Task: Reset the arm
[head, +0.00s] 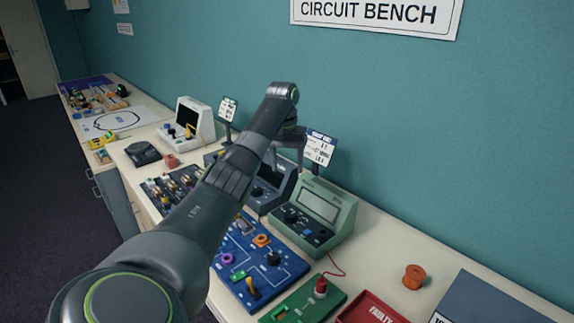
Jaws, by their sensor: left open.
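My left arm reaches in from the lower left across the bench, its links rising to a bend in front of the teal wall. My left gripper (290,137) hangs just below that bend, above the dark meter and beside a small sign. It is small and partly hidden by my own arm; it is open, and I see nothing held in it. My right gripper is out of view.
Below the arm stand a green meter (318,212), a blue circuit board (272,272) and a green board (303,305). An orange spool (414,276) and a red "FAULTY" tray (372,308) are at right. Bare bench top lies around the spool.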

